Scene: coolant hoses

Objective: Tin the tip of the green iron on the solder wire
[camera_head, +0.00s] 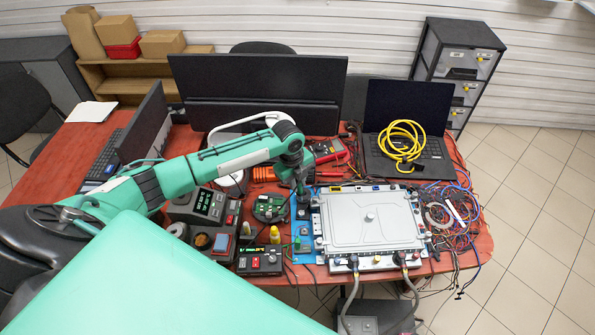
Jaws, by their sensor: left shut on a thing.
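My left arm comes in from the left and reaches over the table. Its gripper (302,194) points down at the left edge of the large grey case, above the blue mat (299,228). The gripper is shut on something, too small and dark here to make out. I cannot clearly pick out the green iron or its tip. Dark bench units with small displays (207,205) stand left of the gripper. I cannot make out the solder wire for certain. My right gripper is not in view.
The grey case (370,218) fills the table's middle right. A round green board (269,208) and small bottles stand left of it. A laptop (405,130) with a yellow cable coil (401,141) is behind. Tangled wires (457,215) cover the right edge.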

